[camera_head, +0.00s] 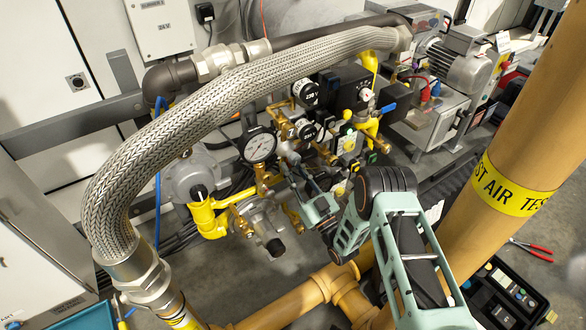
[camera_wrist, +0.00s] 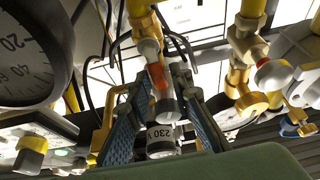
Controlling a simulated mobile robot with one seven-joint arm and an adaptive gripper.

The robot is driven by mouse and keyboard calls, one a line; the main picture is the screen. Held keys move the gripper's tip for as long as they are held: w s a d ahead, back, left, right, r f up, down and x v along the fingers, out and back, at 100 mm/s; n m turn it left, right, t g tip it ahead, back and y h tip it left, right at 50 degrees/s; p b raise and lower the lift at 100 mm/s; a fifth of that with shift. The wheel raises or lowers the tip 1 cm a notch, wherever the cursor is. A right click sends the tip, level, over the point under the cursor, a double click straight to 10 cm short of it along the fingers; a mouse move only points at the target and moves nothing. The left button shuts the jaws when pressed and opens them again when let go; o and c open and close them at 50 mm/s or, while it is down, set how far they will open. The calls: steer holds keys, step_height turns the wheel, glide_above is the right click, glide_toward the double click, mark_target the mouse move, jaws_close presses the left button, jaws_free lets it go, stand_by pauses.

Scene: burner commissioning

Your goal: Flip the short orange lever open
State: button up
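In the wrist view, a small orange-red piece (camera_wrist: 158,80), which looks like the short orange lever, shows between my fingers, beside grey and white fittings on a brass pipe. My gripper (camera_wrist: 157,92) has its two dark-blue padded fingers spread to either side of it. A white cylinder labelled 230 V (camera_wrist: 162,138) also sits between the fingers, nearer the camera. I cannot tell whether a finger touches the lever. In the head view my gripper (camera_head: 312,200) is low among the brass valves; I cannot make out the lever there.
A pressure gauge (camera_head: 260,146) stands close to the gripper's left. Black solenoid coils (camera_head: 305,92) and yellow-handled valves (camera_head: 368,122) crowd around it. A braided hose (camera_head: 215,95) arches above, and a thick tan pipe (camera_head: 505,165) stands at right. Bare floor (camera_head: 290,268) shows below.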

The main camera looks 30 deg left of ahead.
steer(key=v, duration=0.7)
steer(key=shift+d, duration=0.2)
steer(key=shift+s+f, duration=0.1)
steer(key=shift+s, duration=0.1)
